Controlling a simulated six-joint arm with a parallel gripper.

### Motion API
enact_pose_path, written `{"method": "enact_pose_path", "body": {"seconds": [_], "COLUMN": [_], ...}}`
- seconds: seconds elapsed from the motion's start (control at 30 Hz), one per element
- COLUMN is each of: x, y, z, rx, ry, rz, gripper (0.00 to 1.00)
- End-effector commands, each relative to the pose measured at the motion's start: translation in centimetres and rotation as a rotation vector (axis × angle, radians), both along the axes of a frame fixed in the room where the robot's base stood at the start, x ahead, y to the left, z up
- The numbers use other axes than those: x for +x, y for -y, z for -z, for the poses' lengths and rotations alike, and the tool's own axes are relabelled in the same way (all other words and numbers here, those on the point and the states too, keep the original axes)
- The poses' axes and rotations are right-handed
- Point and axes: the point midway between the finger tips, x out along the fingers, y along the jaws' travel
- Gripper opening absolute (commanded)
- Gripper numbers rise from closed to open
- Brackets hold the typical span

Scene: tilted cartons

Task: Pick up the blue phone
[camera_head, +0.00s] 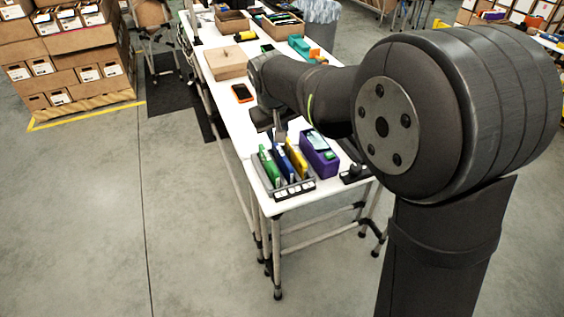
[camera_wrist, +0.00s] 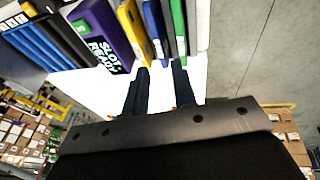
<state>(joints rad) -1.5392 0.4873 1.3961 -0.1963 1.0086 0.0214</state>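The blue phone (camera_head: 282,164) stands on edge in a dark slotted rack (camera_head: 294,189) at the near end of the white table, between a green phone (camera_head: 268,166) and a yellow one (camera_head: 296,159). In the wrist view the blue phone (camera_wrist: 154,28) shows at the top, between the yellow and green ones. My gripper (camera_wrist: 160,70) is open and empty, its two dark fingers apart and pointing toward the blue phone. In the head view my gripper (camera_head: 281,133) is just above and behind the rack, partly hidden by my arm. The fingers do not appear around the phone.
A purple box (camera_head: 319,154) stands right beside the rack. An orange-edged phone (camera_head: 242,93) lies flat farther back on the table. A cardboard box (camera_head: 226,63) and several trays stand beyond it. The table's left edge is close to the rack.

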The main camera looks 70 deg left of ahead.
Motion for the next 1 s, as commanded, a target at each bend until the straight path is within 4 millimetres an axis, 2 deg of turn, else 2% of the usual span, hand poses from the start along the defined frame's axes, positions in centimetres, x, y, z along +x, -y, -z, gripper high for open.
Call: {"method": "enact_pose_path", "body": {"seconds": [0.03, 0.1, 0.23, 0.33, 0.8, 1.0], "x": [1.1, 2.0, 2.9, 3.2, 3.1, 3.1], "y": [0.7, 1.4, 2.1, 2.1, -1.5, -2.4], "z": [-0.6, -1.3, -2.2, -1.9, 6.8, 8.7], "rx": [0.028, 0.068, 0.126, 0.142, 0.141, 0.142], "ry": [-0.046, -0.103, -0.166, -0.182, -0.183, -0.182], "rz": [0.004, 0.002, -0.002, -0.003, -0.005, -0.005], "gripper": [0.25, 0.25, 0.25, 0.25, 0.25, 0.25]}}
